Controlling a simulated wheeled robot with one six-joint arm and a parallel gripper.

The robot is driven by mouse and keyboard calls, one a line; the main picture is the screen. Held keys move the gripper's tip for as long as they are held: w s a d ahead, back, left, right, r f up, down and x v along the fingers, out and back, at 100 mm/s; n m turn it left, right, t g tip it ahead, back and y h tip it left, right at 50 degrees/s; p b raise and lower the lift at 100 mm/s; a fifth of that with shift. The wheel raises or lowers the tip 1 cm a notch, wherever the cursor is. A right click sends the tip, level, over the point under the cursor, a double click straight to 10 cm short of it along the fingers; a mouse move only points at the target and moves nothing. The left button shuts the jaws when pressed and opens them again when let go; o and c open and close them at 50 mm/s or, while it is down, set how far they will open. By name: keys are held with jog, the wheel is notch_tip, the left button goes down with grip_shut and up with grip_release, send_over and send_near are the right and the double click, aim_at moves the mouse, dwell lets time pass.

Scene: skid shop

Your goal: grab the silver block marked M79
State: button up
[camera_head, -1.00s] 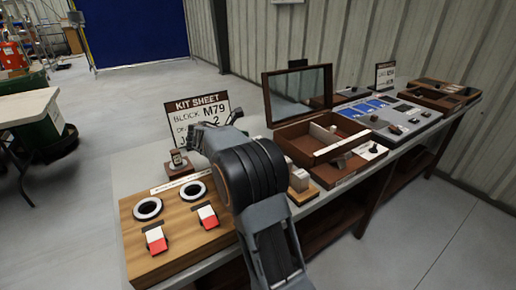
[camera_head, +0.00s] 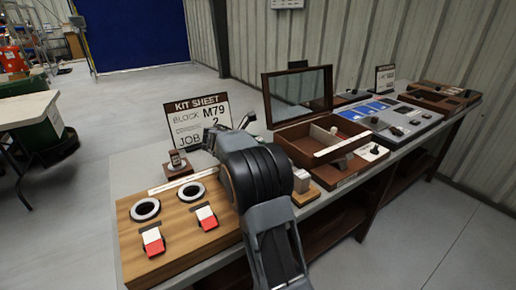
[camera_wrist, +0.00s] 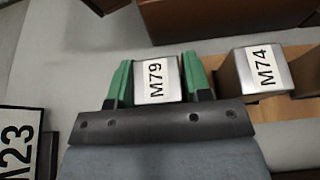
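The silver block marked M79 (camera_wrist: 157,80) is between the two green fingers of my gripper (camera_wrist: 158,82) in the wrist view. Both fingers lie against its sides, and my gripper looks shut on it. The label faces the wrist camera. I cannot tell whether the block is clear of its support. In the head view my own arm hides the gripper's fingers and the block. The kit sheet (camera_head: 200,120) behind the arm reads block M79.
A silver block marked M74 (camera_wrist: 264,68) stands close to the right. A label reading M23 (camera_wrist: 18,142) is at lower left. An open wooden box (camera_head: 290,142) lies beyond the blocks. A wooden panel with two rings and red-white switches (camera_head: 170,245) is at the front left.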

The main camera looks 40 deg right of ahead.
jog(key=c, duration=0.6)
jog(key=shift+c, duration=0.2)
jog(key=shift+r, duration=0.15)
